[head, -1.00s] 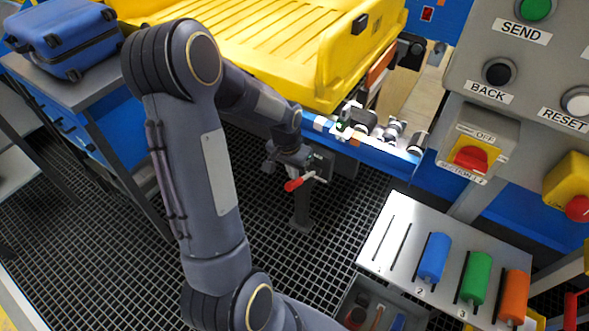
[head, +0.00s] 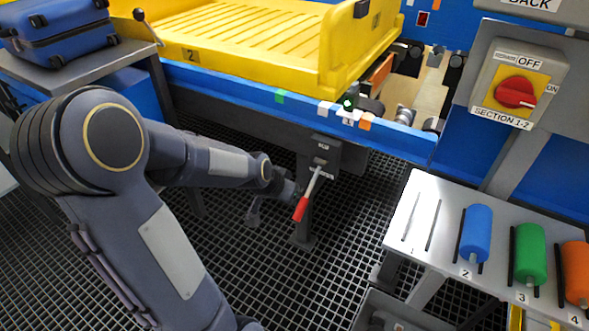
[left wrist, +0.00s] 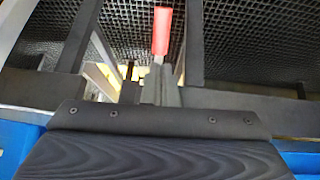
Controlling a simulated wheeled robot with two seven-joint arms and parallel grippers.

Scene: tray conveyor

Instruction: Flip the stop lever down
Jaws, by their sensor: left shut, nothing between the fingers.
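The stop lever (head: 301,207) has a red grip on a thin metal shaft, pivoting on a bracket under the conveyor's blue side rail. Its grip now points steeply down and a little left. In the left wrist view the red grip (left wrist: 162,30) shows at the top centre, beyond the dark gripper body. My left gripper (head: 255,212) is shut and empty, just left of the lever and at about grip height. Its fingertips are small and dark in the head view, so I cannot tell if they touch the lever. My right gripper is not in view.
The blue conveyor rail (head: 230,85) runs above the lever, carrying a yellow tray (head: 325,75). A panel with a red rotary switch (head: 515,92) is at upper right. A rack (head: 425,190) with coloured cylinders stands at right. The black grid floor around the lever is open.

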